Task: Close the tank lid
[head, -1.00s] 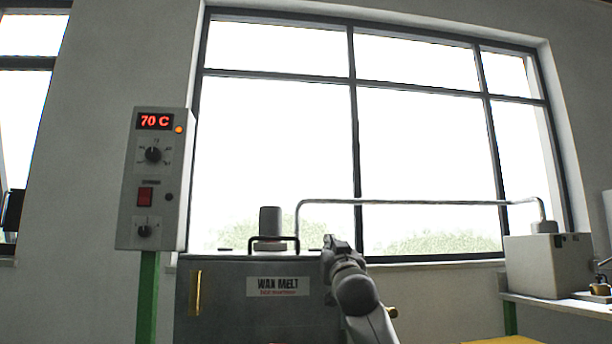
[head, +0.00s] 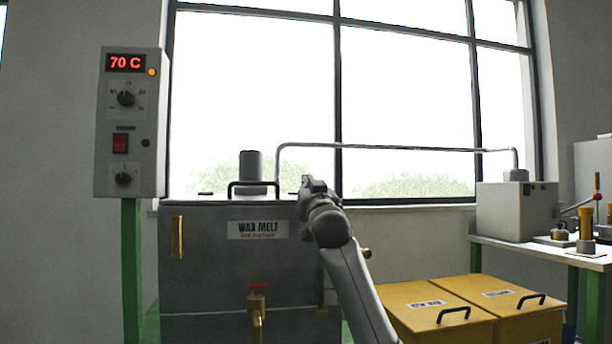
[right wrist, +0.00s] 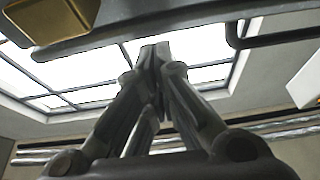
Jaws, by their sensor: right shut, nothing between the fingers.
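The grey wax melt tank (head: 205,250) stands in the middle of the head view, with a "WAX MELT" label on its front. Its lid (head: 212,200) appears lying flat along the top, seen nearly edge-on, with a black bar handle (head: 253,184) standing up near the front. My right gripper (head: 308,184) is at the tank's top right front corner, right of the handle; I cannot tell whether it touches. In the right wrist view its fingers (right wrist: 154,52) are shut together and empty, with a dark bar handle at upper right. My left gripper is not in view.
A control box (head: 131,125) reading 70 C stands left on a green post. A pipe (head: 400,149) runs from the tank to a grey machine (head: 515,212) on the right bench. Yellow bins (head: 420,303) stand low right. A brass tap (head: 257,305) protrudes from the tank front.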

